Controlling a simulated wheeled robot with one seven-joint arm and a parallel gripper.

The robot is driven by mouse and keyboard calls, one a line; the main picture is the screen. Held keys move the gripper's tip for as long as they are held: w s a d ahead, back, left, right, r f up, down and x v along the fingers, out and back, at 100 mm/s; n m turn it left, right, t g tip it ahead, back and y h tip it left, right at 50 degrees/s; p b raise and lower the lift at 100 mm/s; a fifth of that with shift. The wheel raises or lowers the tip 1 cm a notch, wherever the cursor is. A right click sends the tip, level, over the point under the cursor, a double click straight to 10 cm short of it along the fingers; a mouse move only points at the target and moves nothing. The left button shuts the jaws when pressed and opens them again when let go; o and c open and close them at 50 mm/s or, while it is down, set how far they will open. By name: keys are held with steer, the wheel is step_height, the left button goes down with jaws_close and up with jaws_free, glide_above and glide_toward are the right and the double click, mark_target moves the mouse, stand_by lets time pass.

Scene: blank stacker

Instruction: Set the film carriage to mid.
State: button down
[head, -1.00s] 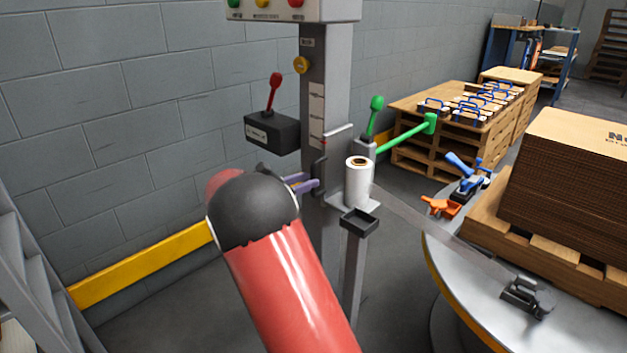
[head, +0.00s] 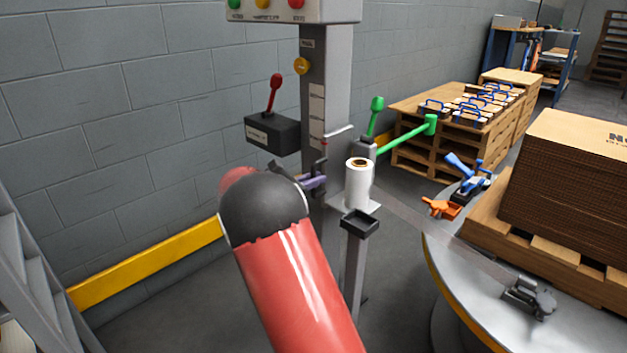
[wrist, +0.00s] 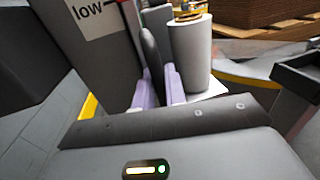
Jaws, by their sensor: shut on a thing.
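The film carriage (head: 367,205) is on the grey mast (head: 341,70) and bears a white film roll (head: 357,188). The roll also shows in the wrist view (wrist: 190,55). A label reading "low" (wrist: 90,14) is on the mast, with a red mark beside it. In the head view the red pointer sits by the lowest of the mast's labels (head: 316,141). My gripper (head: 316,182) has lilac fingers, shut on the dark upright carriage handle (wrist: 150,55) left of the roll. My arm and wrist partly hide the grip in the head view.
A dark box with a red lever (head: 275,90) is left of the mast. A green lever (head: 376,105) and green bar (head: 405,135) are to its right. A small black tray on a post (head: 360,222) stands in front. A turntable (head: 450,270) with stacked cardboard is at right.

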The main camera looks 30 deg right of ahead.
mark_target(313, 164)
steer(key=shift+r, duration=0.1)
step_height(313, 164, up, 6)
steer(key=p, duration=0.5)
steer(key=shift+f, duration=0.3)
steer(key=c, duration=1.5)
jaws_free()
steer(key=shift+c, duration=0.2)
steer(key=s+a, duration=0.1)
steer(key=a, duration=0.6)
steer(key=shift+a, duration=0.35)
steer(key=shift+s, duration=0.1)
